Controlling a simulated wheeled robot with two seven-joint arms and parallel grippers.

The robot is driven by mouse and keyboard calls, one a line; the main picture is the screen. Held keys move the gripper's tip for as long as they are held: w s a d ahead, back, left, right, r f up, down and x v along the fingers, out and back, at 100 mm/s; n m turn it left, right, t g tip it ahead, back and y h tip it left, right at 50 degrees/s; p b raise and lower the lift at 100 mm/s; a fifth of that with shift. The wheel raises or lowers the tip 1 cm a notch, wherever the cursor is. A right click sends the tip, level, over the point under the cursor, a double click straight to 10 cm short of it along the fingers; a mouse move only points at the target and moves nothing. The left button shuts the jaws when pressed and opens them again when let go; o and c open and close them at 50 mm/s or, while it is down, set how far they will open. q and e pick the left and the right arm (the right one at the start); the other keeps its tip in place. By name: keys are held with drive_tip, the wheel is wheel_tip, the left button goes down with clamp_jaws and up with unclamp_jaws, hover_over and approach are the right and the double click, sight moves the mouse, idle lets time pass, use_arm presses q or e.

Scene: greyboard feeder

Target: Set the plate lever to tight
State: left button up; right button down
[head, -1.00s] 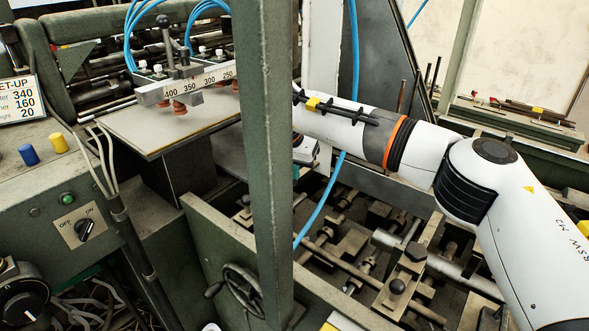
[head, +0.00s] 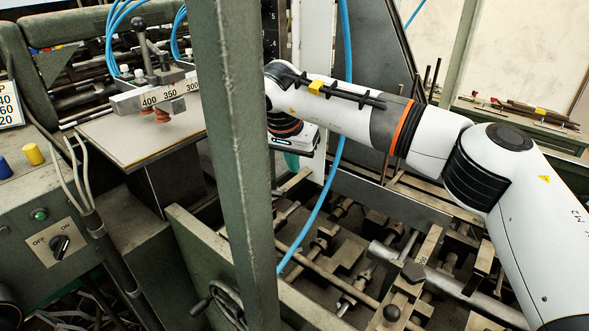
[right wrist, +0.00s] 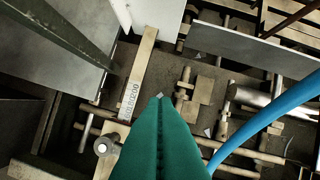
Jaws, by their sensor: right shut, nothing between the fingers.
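No lever marked tight can be made out. My right gripper (right wrist: 164,102) has green fingers pressed together, empty, pointing over the bed. In the head view its green fingers (head: 291,160) show only partly, below my wrist and just right of the green post. In the right wrist view a round metal end (right wrist: 102,147) lies left of the fingers, beside a numbered scale bar (right wrist: 130,98). My left gripper is out of view.
The green post (head: 243,170) stands upright in front of my right wrist. A blue hose (head: 335,185) hangs close beside it and also crosses the right wrist view (right wrist: 265,118). Rods and blocks fill the bed. A handwheel (head: 222,305) is at the front.

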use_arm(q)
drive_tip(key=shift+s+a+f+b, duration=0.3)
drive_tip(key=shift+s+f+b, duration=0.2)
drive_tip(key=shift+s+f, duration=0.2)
use_arm(e)
drive_tip(key=a+v, duration=0.1)
drive_tip(key=v, duration=0.7)
drive_tip(key=shift+s, duration=0.2)
drive_tip(key=shift+d, duration=0.1)
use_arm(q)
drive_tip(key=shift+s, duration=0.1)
use_arm(e)
drive_tip(key=shift+f, duration=0.1)
